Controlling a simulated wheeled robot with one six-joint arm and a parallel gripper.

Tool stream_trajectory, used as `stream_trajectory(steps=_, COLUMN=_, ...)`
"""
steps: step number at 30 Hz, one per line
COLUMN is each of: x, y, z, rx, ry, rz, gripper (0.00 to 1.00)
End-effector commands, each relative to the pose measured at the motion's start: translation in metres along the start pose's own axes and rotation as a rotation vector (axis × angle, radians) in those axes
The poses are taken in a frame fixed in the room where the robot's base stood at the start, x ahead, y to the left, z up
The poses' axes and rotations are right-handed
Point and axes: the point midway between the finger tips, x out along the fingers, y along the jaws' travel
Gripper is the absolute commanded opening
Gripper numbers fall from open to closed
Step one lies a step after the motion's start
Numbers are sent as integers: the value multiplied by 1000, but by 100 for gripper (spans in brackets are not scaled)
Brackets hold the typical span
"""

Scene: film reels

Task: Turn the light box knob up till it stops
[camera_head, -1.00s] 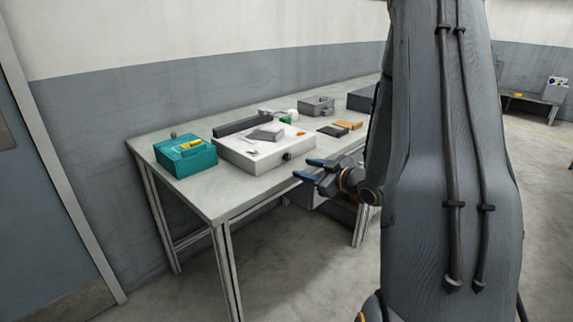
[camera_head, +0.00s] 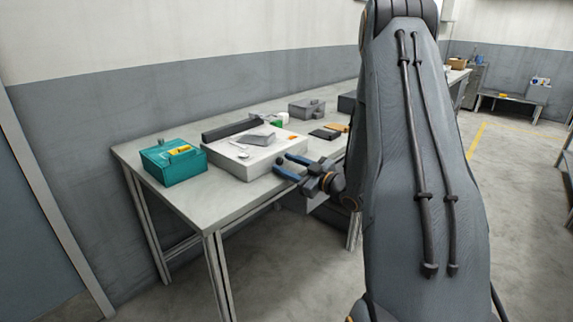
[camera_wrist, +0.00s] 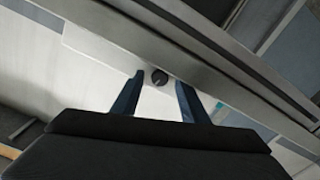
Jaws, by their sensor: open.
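The light box (camera_head: 232,164) is a white, flat box on the table, with items lying on its top. Its dark round knob (camera_head: 280,160) is on the front face near the right end. In the wrist view the knob (camera_wrist: 159,77) shows between and just beyond my two blue fingertips. My gripper (camera_head: 290,166) is open and empty in front of the knob, with its fingers pointing at the box. The fingers look to stand either side of the knob; whether they touch it I cannot tell.
A teal box (camera_head: 172,168) with yellow on top stands left of the light box on the table (camera_head: 205,210). A grey device (camera_head: 306,108), a black pad (camera_head: 325,134) and an orange-brown item (camera_head: 337,127) lie to the right. The table's front edge is bare at left.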

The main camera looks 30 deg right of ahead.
Motion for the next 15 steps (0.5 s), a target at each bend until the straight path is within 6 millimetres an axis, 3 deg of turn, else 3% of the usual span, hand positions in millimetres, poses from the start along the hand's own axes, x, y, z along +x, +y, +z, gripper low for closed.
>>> stream_trajectory(steps=9, x=3, y=0, z=0, rx=0, ry=0, rz=1, gripper=40)
stream_trajectory(steps=15, x=3, y=0, z=0, rx=0, ry=0, rz=1, gripper=6)
